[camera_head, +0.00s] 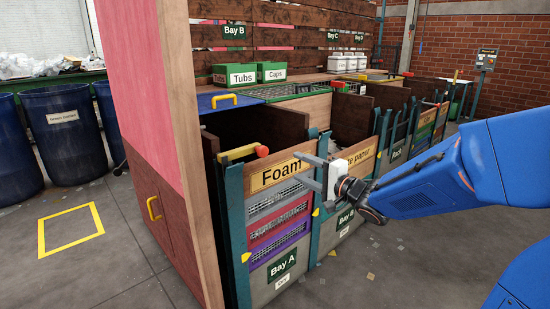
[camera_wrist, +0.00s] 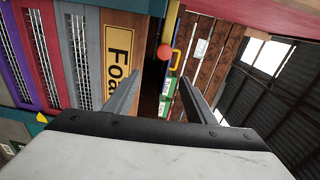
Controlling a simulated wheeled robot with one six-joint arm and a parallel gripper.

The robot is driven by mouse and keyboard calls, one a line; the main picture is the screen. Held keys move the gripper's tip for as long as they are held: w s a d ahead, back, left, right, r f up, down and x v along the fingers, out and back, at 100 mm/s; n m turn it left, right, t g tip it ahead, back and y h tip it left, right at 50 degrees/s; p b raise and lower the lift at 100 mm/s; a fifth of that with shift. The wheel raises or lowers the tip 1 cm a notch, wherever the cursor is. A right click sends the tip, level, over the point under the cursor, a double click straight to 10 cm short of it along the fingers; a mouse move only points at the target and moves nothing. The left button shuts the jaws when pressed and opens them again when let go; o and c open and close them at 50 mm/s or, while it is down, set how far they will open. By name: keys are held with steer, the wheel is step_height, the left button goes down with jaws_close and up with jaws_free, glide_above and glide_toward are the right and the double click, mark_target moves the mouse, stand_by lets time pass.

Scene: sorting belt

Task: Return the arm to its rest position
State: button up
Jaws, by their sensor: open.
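My gripper (camera_head: 312,173) is open, and nothing shows between its fingers. It is held in front of the bays, beside the yellow "Foam" sign (camera_head: 278,172). My blue arm comes in from the right edge of the head view. In the wrist view my gripper's two fingers (camera_wrist: 157,100) stand wide apart. The "Foam" sign (camera_wrist: 117,62) shows just left of the left finger there, with a red knob (camera_wrist: 164,52) above the gap. The wrist view is rolled sideways. I cannot tell whether the fingers touch the bay front.
A tall pink and brown cabinet (camera_head: 131,90) stands left of the bays. Green boxes labelled Tubs (camera_head: 235,75) and Caps (camera_head: 271,72) sit on the shelf. Blue bins (camera_head: 66,132) stand at far left. The floor at front right (camera_head: 370,265) looks clear apart from small scraps.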

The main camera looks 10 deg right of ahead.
steer(key=s+d+f+n+g+h, duration=0.3)
steer(key=s+d+f+n+h, duration=0.1)
steer(key=s+d+h, duration=0.7)
steer(key=s+a+f+n+g+y, duration=0.1)
steer(key=s+f+n+g, duration=0.2)
steer(key=s, duration=0.9)
steer(key=s+a+f+n+g, duration=0.1)
steer(key=s+f+n+g, duration=0.3)
steer(key=s, duration=0.7)
steer(key=shift+s+y, duration=0.35)
steer(key=shift+y, duration=0.05)
